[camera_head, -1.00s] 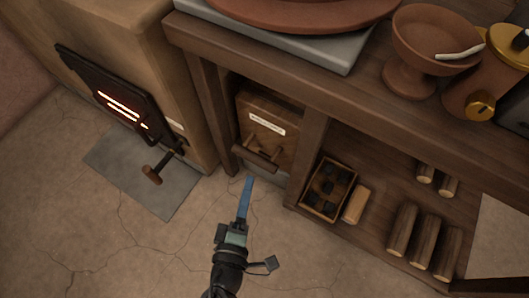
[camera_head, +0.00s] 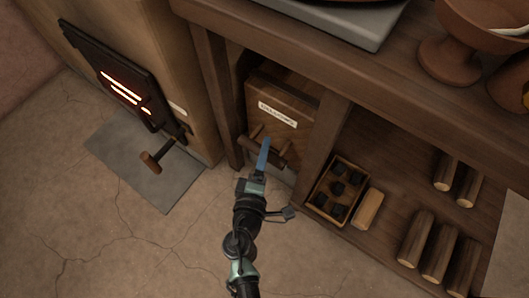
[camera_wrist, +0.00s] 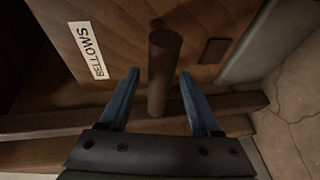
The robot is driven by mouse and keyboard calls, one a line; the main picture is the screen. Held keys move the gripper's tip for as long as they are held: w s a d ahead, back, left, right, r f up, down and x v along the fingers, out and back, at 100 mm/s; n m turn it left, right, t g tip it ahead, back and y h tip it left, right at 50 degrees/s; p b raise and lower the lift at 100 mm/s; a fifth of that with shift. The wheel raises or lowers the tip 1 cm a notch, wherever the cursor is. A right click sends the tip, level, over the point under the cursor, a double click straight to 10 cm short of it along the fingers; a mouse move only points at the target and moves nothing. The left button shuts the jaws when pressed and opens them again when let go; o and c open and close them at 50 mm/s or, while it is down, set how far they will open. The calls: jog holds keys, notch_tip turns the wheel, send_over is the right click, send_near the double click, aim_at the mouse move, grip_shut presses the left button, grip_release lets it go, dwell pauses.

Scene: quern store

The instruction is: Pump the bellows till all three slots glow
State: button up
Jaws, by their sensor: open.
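The bellows box (camera_head: 285,105), with a label reading BELLOWS, stands in a bay under the bench. It also shows in the wrist view (camera_wrist: 120,30). Its wooden bar handle (camera_head: 267,154) sticks out at the front. In the wrist view the handle (camera_wrist: 162,75) lies between the two blue fingers of my gripper (camera_wrist: 159,76), with gaps at both sides. My gripper (camera_head: 263,155) is open at the handle in the head view and hides part of it. The dark stove door (camera_head: 92,62) has orange glowing slots (camera_head: 124,92); the lowest glow is short.
A wooden-handled lever (camera_head: 152,161) juts from the stove above a grey floor plate (camera_head: 120,155). Right of the bellows, a box of dark lumps (camera_head: 316,208) and several logs (camera_head: 415,238) lie on the low shelf. A bench post (camera_head: 320,140) stands close right of the bellows.

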jog(key=shift+w+d, duration=0.1)
jog(key=shift+w, duration=0.2)
grip_shut()
dwell(1.3)
